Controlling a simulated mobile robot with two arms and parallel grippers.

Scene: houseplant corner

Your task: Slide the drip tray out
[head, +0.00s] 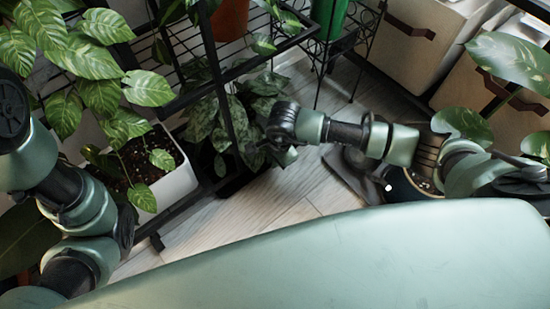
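A low black tray-like piece (237,182) sits at the foot of the black plant rack, below a leafy dark green plant (222,125). I cannot tell for sure that it is the drip tray, as leaves and shadow hide much of it. My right gripper (257,152) is at the leaves, just above and right of this piece. Its fingers are dark and merge with the foliage, so I cannot see whether they are open, or whether they touch anything. My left arm stands at the left edge, but its gripper does not show.
A dark pot (412,183) and a dark flat piece (352,178) are under my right forearm. Storage boxes (425,45) stand at the upper right. Wooden floor (265,222) is clear in front.

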